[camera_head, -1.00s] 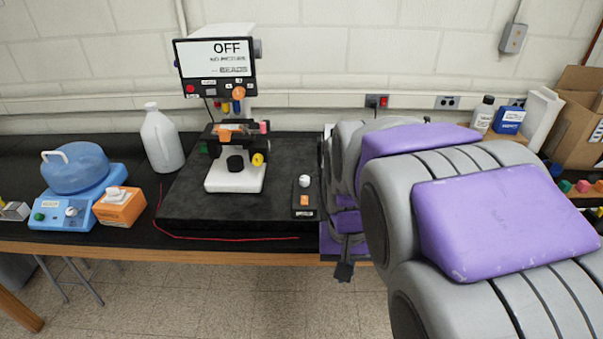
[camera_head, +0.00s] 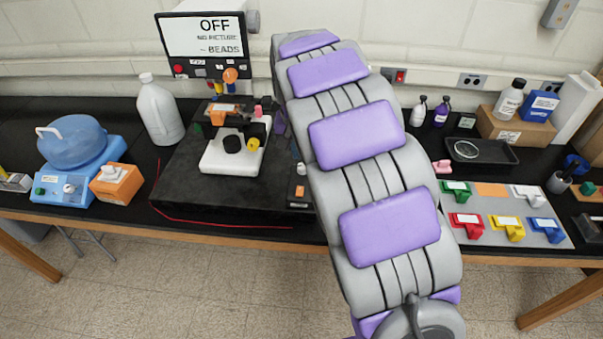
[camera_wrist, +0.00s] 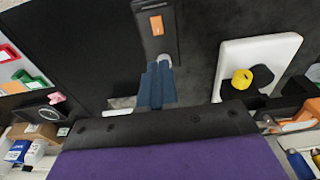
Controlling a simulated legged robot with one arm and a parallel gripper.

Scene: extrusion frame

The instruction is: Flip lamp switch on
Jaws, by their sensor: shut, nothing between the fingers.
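A small black control box (camera_head: 299,196) with an orange rocker switch (camera_head: 299,190) and a white knob (camera_head: 301,168) sits on the black mat, right of the white-based microscope (camera_head: 232,148). In the wrist view the box (camera_wrist: 145,42) is upper centre, with its orange switch (camera_wrist: 157,24). My gripper (camera_wrist: 157,66) is shut and empty, its dark blue fingertips by the knob end of the box. The white knob (camera_wrist: 165,60) shows just past the tips; I cannot tell if they touch. The monitor (camera_head: 206,46) reads OFF.
A white jug (camera_head: 160,112), an orange box (camera_head: 117,184) and a blue device (camera_head: 62,190) stand on the left. On the right are a black tray (camera_head: 479,152), a panel of coloured clips (camera_head: 500,212) and bottles. A red cord (camera_head: 200,222) runs along the mat's front.

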